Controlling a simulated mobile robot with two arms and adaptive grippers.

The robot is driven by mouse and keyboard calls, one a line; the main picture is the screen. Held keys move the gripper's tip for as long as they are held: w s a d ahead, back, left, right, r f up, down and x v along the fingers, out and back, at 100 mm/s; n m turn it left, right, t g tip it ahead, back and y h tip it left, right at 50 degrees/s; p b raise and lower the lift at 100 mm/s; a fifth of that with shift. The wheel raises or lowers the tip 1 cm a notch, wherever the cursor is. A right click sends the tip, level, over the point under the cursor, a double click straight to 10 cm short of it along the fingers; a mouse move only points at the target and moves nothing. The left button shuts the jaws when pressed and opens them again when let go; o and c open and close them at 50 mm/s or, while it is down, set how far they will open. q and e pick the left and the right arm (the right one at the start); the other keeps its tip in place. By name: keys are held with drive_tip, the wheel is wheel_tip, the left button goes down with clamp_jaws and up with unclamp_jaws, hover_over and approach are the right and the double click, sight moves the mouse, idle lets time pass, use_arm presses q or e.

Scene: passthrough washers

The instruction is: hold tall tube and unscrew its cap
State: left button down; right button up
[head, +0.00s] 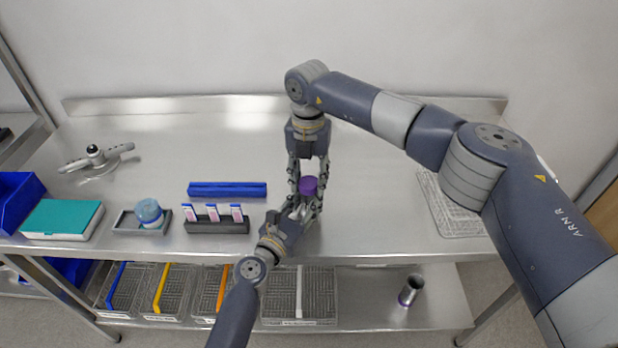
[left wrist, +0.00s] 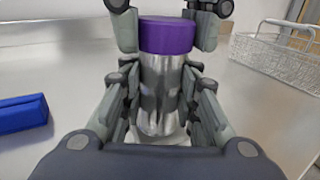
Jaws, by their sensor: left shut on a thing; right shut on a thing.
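The tall tube is a shiny metal cylinder (left wrist: 160,90) with a purple cap (head: 308,186), standing upright near the front of the steel bench. The cap shows wide and flat on top of the tube in the left wrist view (left wrist: 167,37). My left gripper (head: 302,208) comes from the front and is shut on the tube body, its fingers on both sides below the cap. My right gripper (head: 308,178) points down from above and is shut on the cap, one finger on each side. The cap sits on the tube with no gap that I can see. The tube's lower part is partly hidden by my left gripper.
A blue bar (head: 227,190) and a dark rack with several pink-and-white pieces (head: 217,226) lie left of the tube. A wire basket (head: 448,210) stands right. A metal cup (head: 410,290) and several wire trays (head: 190,292) are on the lower shelf. The bench behind is clear.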

drive_tip(key=n, duration=0.6)
drive_tip(key=shift+a+r+n, duration=0.1)
drive_tip(key=shift+a+n, duration=0.1)
drive_tip(key=shift+n, duration=0.1)
drive_tip(key=n, duration=0.6)
drive_tip(key=shift+s, duration=0.1)
drive_tip(key=n, duration=0.6)
drive_tip(key=shift+s+a+n, duration=0.15)
drive_tip(key=shift+n, duration=0.25)
drive_tip(key=n, duration=0.4)
drive_tip(key=shift+n, duration=0.4)
drive_tip(key=n, duration=0.4)
drive_tip(key=shift+s+n, duration=0.1)
drive_tip(key=shift+n, duration=0.3)
drive_tip(key=n, duration=0.4)
drive_tip(key=shift+d+n, duration=0.2)
drive_tip(key=shift+n, duration=0.2)
drive_tip(key=n, duration=0.4)
drive_tip(key=shift+d+n, duration=0.1)
drive_tip(key=shift+n, duration=0.2)
drive_tip(key=n, duration=0.5)
drive_tip(key=shift+d, duration=0.15)
drive_tip(key=shift+w, duration=0.2)
